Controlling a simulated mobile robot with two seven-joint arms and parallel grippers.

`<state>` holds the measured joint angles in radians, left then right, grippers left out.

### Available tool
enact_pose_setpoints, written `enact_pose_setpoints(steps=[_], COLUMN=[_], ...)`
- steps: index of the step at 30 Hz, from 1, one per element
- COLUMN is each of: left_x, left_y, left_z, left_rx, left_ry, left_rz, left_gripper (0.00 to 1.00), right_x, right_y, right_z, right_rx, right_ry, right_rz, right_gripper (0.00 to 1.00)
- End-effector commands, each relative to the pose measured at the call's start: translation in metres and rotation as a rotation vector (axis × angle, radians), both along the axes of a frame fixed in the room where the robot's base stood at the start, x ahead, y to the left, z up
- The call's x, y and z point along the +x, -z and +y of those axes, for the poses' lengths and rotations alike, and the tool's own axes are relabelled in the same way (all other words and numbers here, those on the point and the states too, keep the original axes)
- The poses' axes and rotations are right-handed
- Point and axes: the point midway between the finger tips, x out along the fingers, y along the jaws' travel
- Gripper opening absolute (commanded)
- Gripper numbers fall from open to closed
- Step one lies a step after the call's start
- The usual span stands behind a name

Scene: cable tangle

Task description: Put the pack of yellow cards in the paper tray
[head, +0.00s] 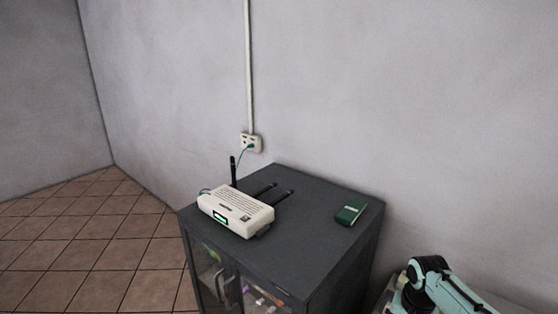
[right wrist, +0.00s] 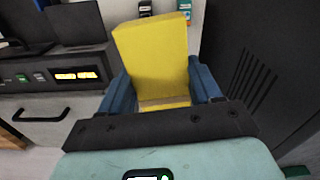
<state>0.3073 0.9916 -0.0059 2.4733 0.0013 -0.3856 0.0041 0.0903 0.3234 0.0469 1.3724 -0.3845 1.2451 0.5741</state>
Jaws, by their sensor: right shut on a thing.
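The pack of yellow cards (right wrist: 152,55) is in the right wrist view, upright and leaning slightly, between the blue fingers of my right gripper (right wrist: 158,88). The gripper is shut on the lower part of the pack. In the head view part of my right arm shows at the lower right corner, but its gripper and the pack do not. I cannot make out the paper tray in either view. My left gripper is in neither view.
In the head view a white router (head: 236,211) and a green box (head: 350,211) lie on a dark cabinet (head: 290,260). In the right wrist view a dark panel with lit displays (right wrist: 76,75) is at left and a dark vented case (right wrist: 262,60) at right.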

Motion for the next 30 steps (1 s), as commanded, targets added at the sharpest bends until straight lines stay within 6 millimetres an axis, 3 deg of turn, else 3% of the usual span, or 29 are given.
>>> enact_pose_setpoints(steps=[6, 13, 18, 30], left_x=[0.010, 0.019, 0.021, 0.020], left_y=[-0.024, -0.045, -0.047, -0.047], left_z=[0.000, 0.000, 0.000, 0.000], left_rx=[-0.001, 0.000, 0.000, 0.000], left_ry=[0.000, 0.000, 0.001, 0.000], left_rz=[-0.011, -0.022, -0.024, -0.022], left_gripper=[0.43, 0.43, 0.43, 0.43], right_x=[0.006, -0.003, -0.008, -0.008], right_y=[0.045, 0.087, 0.098, 0.099], right_z=[0.056, 0.113, 0.126, 0.127], right_rx=[-0.009, 0.004, 0.009, 0.008], right_ry=[-0.247, -0.505, -0.567, -0.568], right_rz=[0.023, 0.026, 0.023, 0.022], right_gripper=[0.30, 0.29, 0.29, 0.29])
